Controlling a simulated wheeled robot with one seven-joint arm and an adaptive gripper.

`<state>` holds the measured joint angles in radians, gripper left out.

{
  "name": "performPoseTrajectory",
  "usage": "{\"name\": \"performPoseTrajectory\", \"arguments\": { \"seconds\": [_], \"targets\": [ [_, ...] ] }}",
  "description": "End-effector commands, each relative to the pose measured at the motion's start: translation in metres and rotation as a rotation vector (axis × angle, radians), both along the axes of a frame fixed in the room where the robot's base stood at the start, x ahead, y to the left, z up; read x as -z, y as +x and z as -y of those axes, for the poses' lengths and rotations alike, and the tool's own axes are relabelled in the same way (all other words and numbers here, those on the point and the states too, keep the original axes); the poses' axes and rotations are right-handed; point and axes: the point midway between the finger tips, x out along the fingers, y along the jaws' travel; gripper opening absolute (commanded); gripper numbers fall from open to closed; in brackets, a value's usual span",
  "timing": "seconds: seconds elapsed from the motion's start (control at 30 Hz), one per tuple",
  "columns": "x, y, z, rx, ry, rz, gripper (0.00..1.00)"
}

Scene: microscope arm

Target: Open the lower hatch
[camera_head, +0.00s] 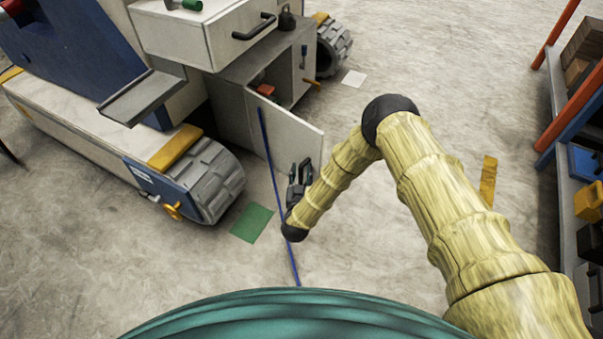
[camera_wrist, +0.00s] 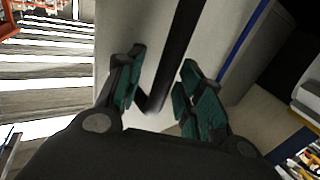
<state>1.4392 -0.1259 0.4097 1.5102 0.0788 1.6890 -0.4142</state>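The lower hatch (camera_head: 285,130) is a pale panel on the machine's cabinet, and in the head view it stands swung out from the opening. My gripper (camera_head: 300,180) is by the hatch's outer lower part. In the wrist view the hatch's pale face (camera_wrist: 228,30) fills the middle. A dark bar-shaped handle (camera_wrist: 180,45) runs down between the fingers of my gripper (camera_wrist: 158,88). The fingers stand apart, with gaps beside the handle. Whether either finger touches it, I cannot tell.
Above the opening is a pale drawer (camera_head: 205,35) with a black handle. A grey wheel (camera_head: 210,180) stands left of the hatch, and a green floor patch (camera_head: 252,222) lies in front. A shelf rack (camera_head: 570,190) stands at the right. The floor between hatch and rack is mostly clear.

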Motion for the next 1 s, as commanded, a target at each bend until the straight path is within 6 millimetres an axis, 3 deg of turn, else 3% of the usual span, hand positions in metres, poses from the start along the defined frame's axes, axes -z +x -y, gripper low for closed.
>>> {"name": "performPoseTrajectory", "arguments": {
  "seconds": [0.23, 0.7, 1.0],
  "targets": [
    [0.001, -0.020, -0.002, -0.003, 0.000, -0.003, 0.37],
    [0.001, -0.100, -0.002, -0.001, 0.000, -0.002, 0.37],
    [0.000, -0.120, -0.002, 0.000, 0.000, 0.000, 0.37]
  ]
}}
